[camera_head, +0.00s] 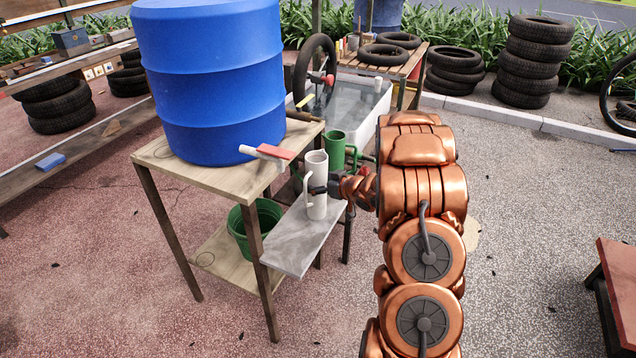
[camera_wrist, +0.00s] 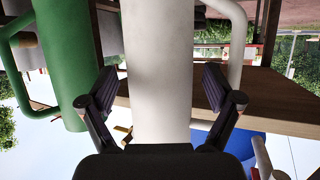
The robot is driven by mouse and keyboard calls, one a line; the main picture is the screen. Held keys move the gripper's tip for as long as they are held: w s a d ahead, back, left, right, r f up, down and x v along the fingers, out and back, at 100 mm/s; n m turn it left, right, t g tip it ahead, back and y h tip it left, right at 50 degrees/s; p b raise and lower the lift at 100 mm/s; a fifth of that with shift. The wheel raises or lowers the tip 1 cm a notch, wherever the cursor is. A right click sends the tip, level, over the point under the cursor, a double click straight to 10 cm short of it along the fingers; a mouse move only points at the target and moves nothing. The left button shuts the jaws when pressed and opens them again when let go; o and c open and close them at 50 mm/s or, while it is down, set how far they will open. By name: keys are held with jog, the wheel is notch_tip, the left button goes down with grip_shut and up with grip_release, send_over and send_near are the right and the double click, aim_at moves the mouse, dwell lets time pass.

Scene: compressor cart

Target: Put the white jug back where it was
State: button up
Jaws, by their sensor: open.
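The white jug (camera_head: 317,170) stands upright on the grey shelf (camera_head: 292,247) at the side of the wooden stand. My gripper (camera_head: 319,190) reaches it from the right, at mid-height. In the wrist view, which is upside down, the open fingers of my gripper (camera_wrist: 160,92) lie on either side of the white jug (camera_wrist: 160,70), with small gaps showing. The jug's handle (camera_wrist: 236,60) is on the right there. A green jug (camera_head: 336,148) stands just behind the white one; it also shows in the wrist view (camera_wrist: 68,60).
A blue barrel (camera_head: 215,90) stands on the wooden stand (camera_head: 170,163), with a red-handled tap (camera_head: 268,153) near the shelf. A green bucket (camera_head: 240,240) is below. A water tub (camera_head: 350,98) and stacked tyres (camera_head: 533,60) stand behind. Paving at right is mostly clear.

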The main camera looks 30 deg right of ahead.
jog(key=s+a+r+m+g+h, duration=0.1)
jog(key=s+r+g+h, duration=0.2)
jog(key=s+r, duration=0.4)
jog(key=s+r+m+g+h, duration=0.1)
jog(key=s+r+g+h, duration=0.3)
jog(key=s, duration=0.5)
jog(key=s+a+r+g+y, duration=0.1)
jog(key=s+a+g, duration=0.3)
jog(key=s+a, duration=0.9)
jog(key=s+a+r+g+y, duration=0.1)
jog(key=s+a+g+y, duration=0.3)
jog(key=s+a, duration=1)
jog(key=s, duration=0.3)
jog(key=shift+s+a+r, duration=0.25)
jog(key=shift+s+r, duration=0.05)
jog(key=shift+s, duration=0.05)
notch_tip(320, 180, up, 11)
jog(key=p, duration=1)
jog(key=shift+w, duration=0.15)
